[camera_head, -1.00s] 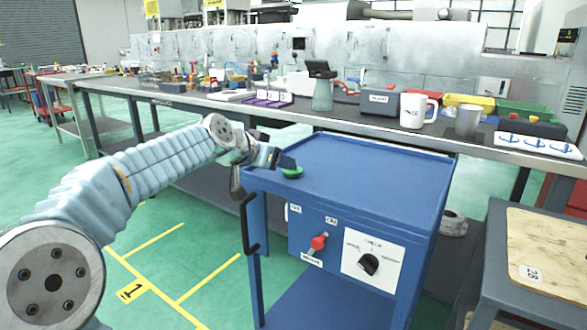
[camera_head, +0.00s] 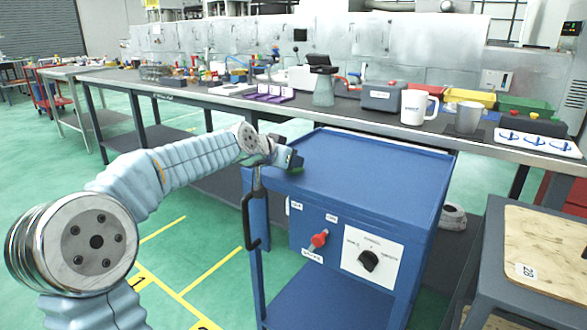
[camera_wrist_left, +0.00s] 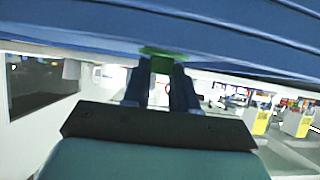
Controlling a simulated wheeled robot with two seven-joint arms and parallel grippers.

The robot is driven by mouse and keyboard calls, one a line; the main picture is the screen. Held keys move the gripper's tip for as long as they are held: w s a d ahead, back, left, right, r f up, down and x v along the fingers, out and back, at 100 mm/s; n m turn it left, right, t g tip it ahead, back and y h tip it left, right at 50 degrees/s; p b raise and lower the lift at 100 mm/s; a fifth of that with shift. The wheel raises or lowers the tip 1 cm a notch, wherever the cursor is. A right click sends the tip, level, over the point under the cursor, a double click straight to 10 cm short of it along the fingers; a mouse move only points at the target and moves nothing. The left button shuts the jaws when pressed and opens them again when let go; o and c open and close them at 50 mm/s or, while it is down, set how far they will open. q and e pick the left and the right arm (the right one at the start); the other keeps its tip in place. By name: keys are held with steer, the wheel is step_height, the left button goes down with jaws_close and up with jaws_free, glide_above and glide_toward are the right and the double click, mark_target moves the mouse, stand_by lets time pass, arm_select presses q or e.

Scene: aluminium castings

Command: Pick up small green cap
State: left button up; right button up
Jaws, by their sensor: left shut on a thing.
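The small green cap (camera_head: 297,160) shows as a sliver of green at my left gripper (camera_head: 290,160), over the near-left corner of the blue cart's top (camera_head: 370,178). In the left wrist view the green cap (camera_wrist_left: 160,60) sits between the two fingertips of my left gripper (camera_wrist_left: 161,68), which are shut on it. The blue cart surface (camera_wrist_left: 220,30) fills the top of that view, close to the cap. I cannot tell whether the cap still touches the cart. The fingers hide much of the cap in the head view. My right gripper is not in view.
The cart top is otherwise clear. A black handle (camera_head: 250,222) and a panel with a red switch (camera_head: 319,239) and black knob (camera_head: 369,260) are on its sides. Behind stands a long bench (camera_head: 340,113) with a white mug (camera_head: 414,107) and metal cup (camera_head: 468,117).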

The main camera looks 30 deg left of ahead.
arm_select(q)
jaws_close()
